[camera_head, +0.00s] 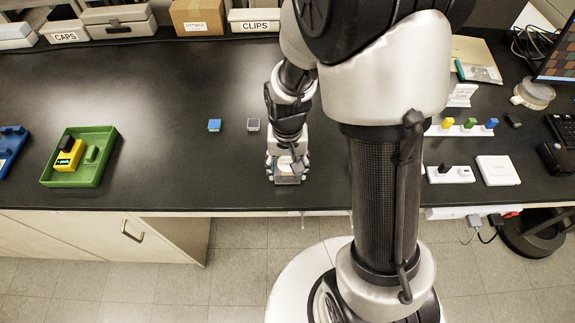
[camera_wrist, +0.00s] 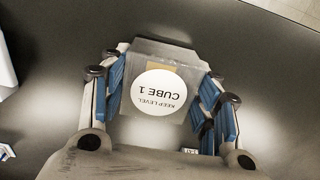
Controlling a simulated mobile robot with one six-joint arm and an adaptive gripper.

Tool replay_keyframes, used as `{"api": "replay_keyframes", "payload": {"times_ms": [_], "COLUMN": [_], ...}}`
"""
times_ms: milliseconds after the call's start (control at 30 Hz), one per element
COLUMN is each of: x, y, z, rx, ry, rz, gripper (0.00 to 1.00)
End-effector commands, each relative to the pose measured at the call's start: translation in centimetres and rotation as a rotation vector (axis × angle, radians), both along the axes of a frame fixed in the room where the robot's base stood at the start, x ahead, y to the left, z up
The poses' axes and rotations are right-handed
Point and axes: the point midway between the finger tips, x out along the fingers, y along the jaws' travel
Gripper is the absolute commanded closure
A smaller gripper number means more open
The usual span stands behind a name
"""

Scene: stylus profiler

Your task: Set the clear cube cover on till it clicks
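The clear cube cover (camera_wrist: 190,60) is a see-through, boxy piece in the wrist view, with a round white label reading "KEEP LEVEL CUBE 1" showing at its middle. My gripper (camera_wrist: 165,95) has its blue-padded fingers on both sides of it, and the pads appear to touch its walls. In the head view my gripper (camera_head: 286,170) points down near the front edge of the black bench, with the clear cover (camera_head: 287,180) at its fingertips. I cannot tell whether the cover rests on the bench, on something else, or hangs just above.
A green tray (camera_head: 101,178) with a yellow and black item lies further left. A white strip (camera_head: 452,174) and white box (camera_head: 498,170) lie right. The bench between tray and gripper is mostly clear.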

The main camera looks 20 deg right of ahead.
Motion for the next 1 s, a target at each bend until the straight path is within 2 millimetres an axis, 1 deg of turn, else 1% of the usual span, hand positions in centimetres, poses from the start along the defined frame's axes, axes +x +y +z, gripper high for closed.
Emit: {"api": "replay_keyframes", "payload": {"times_ms": [33,300,333,567,633,1000], "x": [-0.06,-0.03,-0.03,-0.01,-0.02,-0.01], "y": [0.0,0.0,0.0,-0.01,0.0,0.0], "z": [-0.07,-0.03,-0.03,-0.01,-0.02,0.21], "rx": [0.0,0.0,0.0,0.0,0.0,0.0], "ry": [0.002,0.001,0.001,0.001,0.001,0.0], "rz": [0.0,0.0,0.0,0.0,0.0,0.0], "gripper": [0.4,0.22,0.21,0.21,0.24,0.24]}}
